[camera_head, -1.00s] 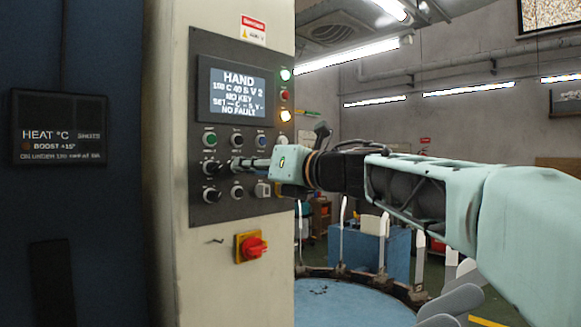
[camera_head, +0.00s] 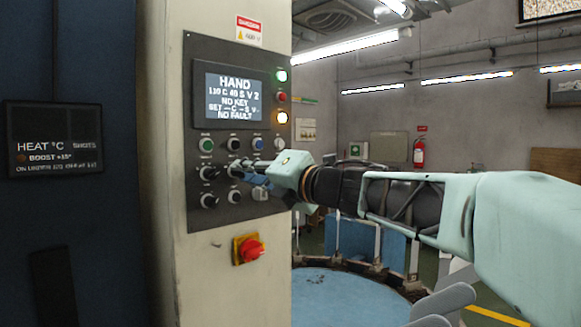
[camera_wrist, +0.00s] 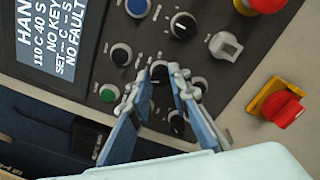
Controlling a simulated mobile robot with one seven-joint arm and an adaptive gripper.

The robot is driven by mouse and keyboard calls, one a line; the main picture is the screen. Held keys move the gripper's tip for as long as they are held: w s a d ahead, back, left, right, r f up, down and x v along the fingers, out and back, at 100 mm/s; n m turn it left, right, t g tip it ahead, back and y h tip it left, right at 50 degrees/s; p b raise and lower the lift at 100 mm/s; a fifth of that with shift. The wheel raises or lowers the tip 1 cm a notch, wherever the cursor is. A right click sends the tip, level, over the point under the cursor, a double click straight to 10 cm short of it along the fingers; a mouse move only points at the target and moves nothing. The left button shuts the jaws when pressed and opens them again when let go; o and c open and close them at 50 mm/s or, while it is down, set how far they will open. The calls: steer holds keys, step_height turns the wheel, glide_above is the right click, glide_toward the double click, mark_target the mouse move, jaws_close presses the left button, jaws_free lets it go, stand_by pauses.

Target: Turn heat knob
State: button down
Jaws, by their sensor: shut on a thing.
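The dark control panel (camera_head: 268,219) on the cream column carries a lit display (camera_head: 234,97) reading HAND, 110 C 40 S V 2, NO KEY, NO FAULT. Below it are rows of buttons and black knobs; their labels are too small to read. My gripper (camera_head: 238,169) reaches in from the right to the middle knob of the middle row. In the wrist view, my gripper's fingertips (camera_wrist: 169,72) are shut around this black knob (camera_wrist: 158,76), which is partly hidden between them. I take it as the heat knob, though its label is not legible.
Other black knobs (camera_head: 208,173) sit close to the left of and below my fingers, with a green button (camera_head: 206,145) above. A red and yellow rotary switch (camera_head: 248,249) projects below the panel. A round blue table (camera_head: 340,297) stands beyond the column.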

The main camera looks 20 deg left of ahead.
steer(key=shift+f+m, duration=0.1)
steer(key=shift+m, duration=0.3)
steer(key=c, duration=1.8)
jaws_free()
steer(key=v, duration=0.7)
steer(key=shift+s+d+f, duration=0.1)
steer(key=shift+d, duration=0.1)
